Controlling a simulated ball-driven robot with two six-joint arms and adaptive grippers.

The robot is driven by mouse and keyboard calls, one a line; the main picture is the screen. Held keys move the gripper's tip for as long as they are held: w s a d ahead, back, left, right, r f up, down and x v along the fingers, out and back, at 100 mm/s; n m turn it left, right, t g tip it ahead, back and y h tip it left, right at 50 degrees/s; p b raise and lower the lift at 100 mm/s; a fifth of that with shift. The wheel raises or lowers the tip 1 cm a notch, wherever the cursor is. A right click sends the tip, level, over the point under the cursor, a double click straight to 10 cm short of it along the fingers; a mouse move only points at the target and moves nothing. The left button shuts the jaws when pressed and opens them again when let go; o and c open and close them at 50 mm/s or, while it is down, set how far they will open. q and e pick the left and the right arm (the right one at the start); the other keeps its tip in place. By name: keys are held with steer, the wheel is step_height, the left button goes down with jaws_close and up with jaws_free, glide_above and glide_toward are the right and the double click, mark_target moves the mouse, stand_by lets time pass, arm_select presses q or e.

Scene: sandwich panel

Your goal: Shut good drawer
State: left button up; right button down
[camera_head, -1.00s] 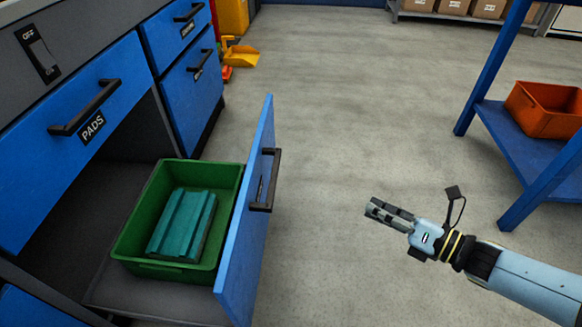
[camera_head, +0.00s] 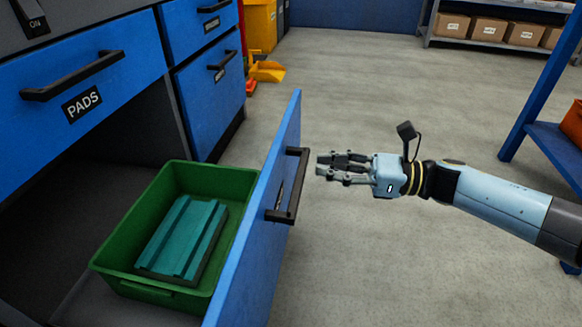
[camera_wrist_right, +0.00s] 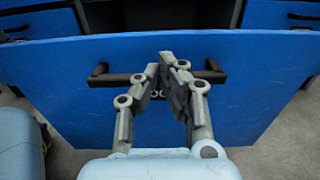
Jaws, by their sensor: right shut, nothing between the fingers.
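The open drawer has a blue front (camera_head: 262,225) with a black handle (camera_head: 291,186). A green bin (camera_head: 115,262) with a teal ribbed block (camera_head: 183,238) sits inside it. My right gripper (camera_head: 320,165) is shut and empty, just to the right of the handle, with a small gap in the head view. In the right wrist view, the fingers (camera_wrist_right: 173,62) point at the blue front (camera_wrist_right: 270,75), in front of the handle (camera_wrist_right: 110,78). The label on this drawer cannot be read. My left gripper is not in view.
The blue PADS drawer (camera_head: 60,75) above is shut, and more shut drawers (camera_head: 210,100) stand behind. A blue table leg (camera_head: 535,90) and an orange bin (camera_head: 573,122) are at the right. Shelves with cardboard boxes (camera_head: 490,30) stand at the back. The middle floor is clear.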

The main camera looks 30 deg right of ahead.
mark_target(277, 162)
steer(key=b+x, duration=0.1)
steer(key=x, duration=0.5)
steer(key=shift+f, duration=0.1)
steer(key=shift+w+a, duration=0.25)
steer(key=shift+a, duration=0.15)
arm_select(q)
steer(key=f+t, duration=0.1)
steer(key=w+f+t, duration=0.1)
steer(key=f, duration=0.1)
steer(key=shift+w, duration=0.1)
